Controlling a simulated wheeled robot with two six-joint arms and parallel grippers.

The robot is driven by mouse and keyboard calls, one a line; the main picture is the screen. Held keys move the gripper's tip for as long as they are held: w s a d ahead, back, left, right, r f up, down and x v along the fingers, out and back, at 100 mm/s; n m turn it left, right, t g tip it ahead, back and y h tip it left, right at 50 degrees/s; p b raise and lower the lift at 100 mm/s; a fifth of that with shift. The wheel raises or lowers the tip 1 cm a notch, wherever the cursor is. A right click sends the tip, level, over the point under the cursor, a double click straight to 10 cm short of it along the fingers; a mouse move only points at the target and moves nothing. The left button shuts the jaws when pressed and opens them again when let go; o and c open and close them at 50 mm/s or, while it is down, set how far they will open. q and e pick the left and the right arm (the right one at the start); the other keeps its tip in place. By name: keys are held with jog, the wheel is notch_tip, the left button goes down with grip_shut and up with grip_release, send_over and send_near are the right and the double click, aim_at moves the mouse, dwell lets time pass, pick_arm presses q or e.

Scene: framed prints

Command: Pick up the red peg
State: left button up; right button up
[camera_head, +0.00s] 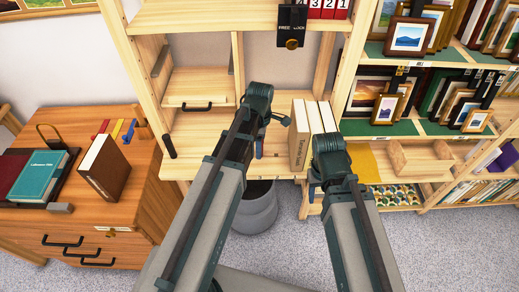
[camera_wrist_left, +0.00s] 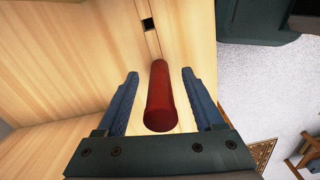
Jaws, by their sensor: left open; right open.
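The red peg (camera_wrist_left: 160,98) is a smooth cylinder in the left wrist view, lying along or standing from pale wood; I cannot tell which. The open fingers of my left gripper (camera_wrist_left: 160,73) are on either side of it, with a gap visible on both sides. In the head view my left gripper (camera_head: 259,150) is at the wooden shelf, mostly hidden by its own arm, and the peg is not visible there. My right gripper (camera_head: 314,188) is open, below the white-spined books, largely hidden by its wrist.
Cream books (camera_head: 299,135) stand right of my left wrist. A grey bin (camera_head: 257,212) is below the shelf. A wooden dresser (camera_head: 140,205) stands left, with a brown book (camera_head: 104,168) on top.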

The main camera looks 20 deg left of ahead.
pick_arm(q)
jog(key=shift+r, duration=0.1)
grip_shut()
dwell(0.4)
